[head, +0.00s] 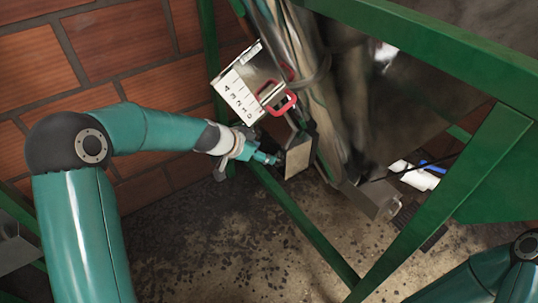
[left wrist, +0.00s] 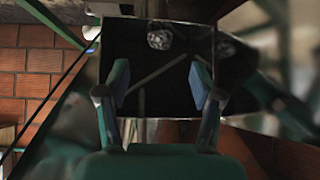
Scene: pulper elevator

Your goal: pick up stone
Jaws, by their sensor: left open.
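A small, rough grey stone (left wrist: 159,40) shows in the left wrist view, at the top middle against a dark surface. My left gripper (left wrist: 160,82) is open, its two fingers apart with nothing between them. The stone appears beyond the fingertips, roughly in line with the gap and not touched. In the head view my left gripper (head: 270,158) reaches in by the green frame, beside a small tan plate (head: 299,156). I cannot make out the stone in the head view. My right gripper is not in view; only part of my right arm shows at the bottom right.
Green frame beams (head: 300,220) cross around the machine. A white marked box (head: 244,92) with a red handle (head: 282,102) is just above my left gripper. A brick wall (head: 110,50) stands at the left. The speckled floor (head: 220,250) below is open.

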